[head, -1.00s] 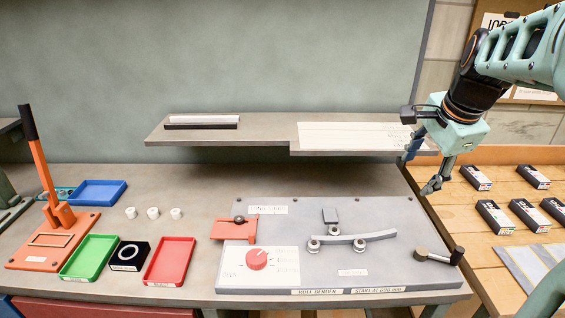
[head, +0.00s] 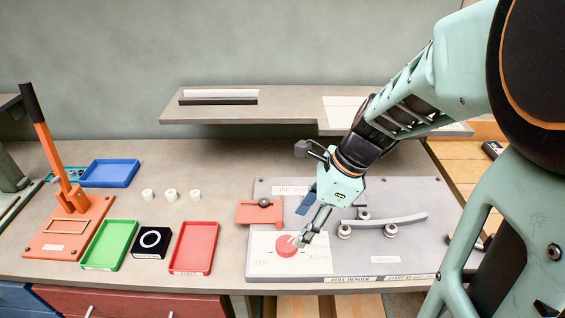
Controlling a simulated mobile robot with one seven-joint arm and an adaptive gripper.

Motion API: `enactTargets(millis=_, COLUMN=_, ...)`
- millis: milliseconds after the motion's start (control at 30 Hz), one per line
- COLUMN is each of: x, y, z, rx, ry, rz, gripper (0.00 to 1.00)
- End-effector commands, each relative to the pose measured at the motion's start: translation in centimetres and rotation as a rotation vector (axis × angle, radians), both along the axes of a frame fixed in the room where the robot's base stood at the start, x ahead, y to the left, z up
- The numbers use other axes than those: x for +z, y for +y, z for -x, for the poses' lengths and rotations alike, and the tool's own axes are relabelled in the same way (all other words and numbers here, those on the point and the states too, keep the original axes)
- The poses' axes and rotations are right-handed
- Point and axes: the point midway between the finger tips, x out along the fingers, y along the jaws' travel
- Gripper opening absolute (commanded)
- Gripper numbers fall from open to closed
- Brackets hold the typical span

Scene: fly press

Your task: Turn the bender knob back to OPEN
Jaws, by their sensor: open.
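The red bender knob (head: 287,247) sits on a white label plate (head: 262,262) at the front left of the grey roll bender (head: 390,272). Its right side is partly hidden by a fingertip. My gripper (head: 302,226) is open and empty, pointing down over the knob's upper right. One fingertip appears at or just above the knob; I cannot tell whether they touch. The label words and the knob's pointer are too small or covered to read.
A curved grey bar (head: 395,222) lies against rollers right of the knob. An orange block (head: 258,211) is behind it. A red tray (head: 195,248), green tray (head: 108,245) and black block (head: 150,242) stand to the left. A shelf (head: 240,115) hangs behind.

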Motion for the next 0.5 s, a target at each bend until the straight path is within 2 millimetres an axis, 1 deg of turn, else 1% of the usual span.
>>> enactTargets(millis=33, x=-1.2, y=0.4, z=0.0, rx=0.002, ry=0.005, rz=-0.001, gripper=0.55)
enactTargets(millis=233, x=-4.6, y=1.8, z=-0.1, rx=0.001, ry=0.004, rz=0.0, gripper=0.55)
enactTargets(millis=400, x=-6.5, y=2.6, z=-0.3, rx=0.001, ry=0.001, rz=0.001, gripper=0.55)
enactTargets(millis=500, x=-7.0, y=2.8, z=-0.4, rx=0.001, ry=0.0, rz=0.001, gripper=0.55)
